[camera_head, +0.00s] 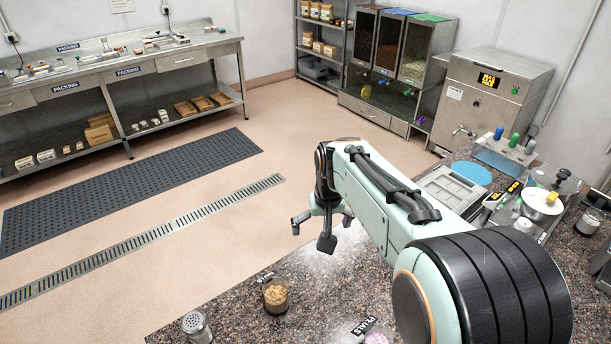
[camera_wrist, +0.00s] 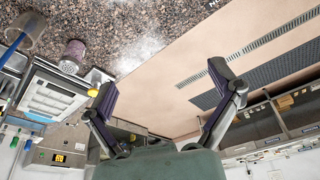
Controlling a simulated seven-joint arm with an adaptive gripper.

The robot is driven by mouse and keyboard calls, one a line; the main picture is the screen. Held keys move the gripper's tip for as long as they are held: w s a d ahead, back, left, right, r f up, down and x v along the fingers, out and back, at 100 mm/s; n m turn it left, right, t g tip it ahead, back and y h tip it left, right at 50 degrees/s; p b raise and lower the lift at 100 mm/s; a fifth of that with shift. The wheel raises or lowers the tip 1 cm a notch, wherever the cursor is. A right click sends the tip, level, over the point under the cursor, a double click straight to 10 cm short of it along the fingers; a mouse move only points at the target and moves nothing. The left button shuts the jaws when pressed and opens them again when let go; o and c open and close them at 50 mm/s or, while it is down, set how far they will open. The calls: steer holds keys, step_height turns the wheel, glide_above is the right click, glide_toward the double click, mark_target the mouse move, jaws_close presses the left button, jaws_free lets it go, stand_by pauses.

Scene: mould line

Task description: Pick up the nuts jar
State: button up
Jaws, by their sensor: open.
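The nuts jar (camera_head: 275,296) is a small clear jar with tan-brown contents. It stands upright on the speckled stone counter (camera_head: 232,312) in the lower middle of the head view, by a dark label. My gripper (camera_head: 312,233) is above and beyond the jar in that view, fingers spread, apart from it. In the wrist view my gripper (camera_wrist: 163,76) shows two dark fingers wide apart with nothing between them. I cannot make out the nuts jar in the wrist view.
A shaker (camera_head: 196,327) stands left of the jar. A jar with pink contents (camera_head: 378,337) is to the right, partly hidden by my arm. A grey tray (camera_head: 452,187) and bottles lie farther right. The counter's left edge drops to open floor.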

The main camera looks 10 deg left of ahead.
steer(key=a+f+n+g, duration=0.1)
steer(key=a+f+g, duration=0.1)
steer(key=a+f, duration=0.6)
steer(key=n+g+h, duration=0.1)
glide_toward(276, 296)
steer(key=shift+s+d+f, duration=0.25)
steer(key=shift+s, duration=0.3)
steer(key=shift+s+d+f, duration=0.2)
steer(key=shift+s+f, duration=0.05)
steer(key=shift+s, duration=0.25)
step_height(276, 296, down, 5)
steer(key=shift+r, duration=0.1)
steer(key=shift+f, duration=0.7)
steer(key=c, duration=1.2)
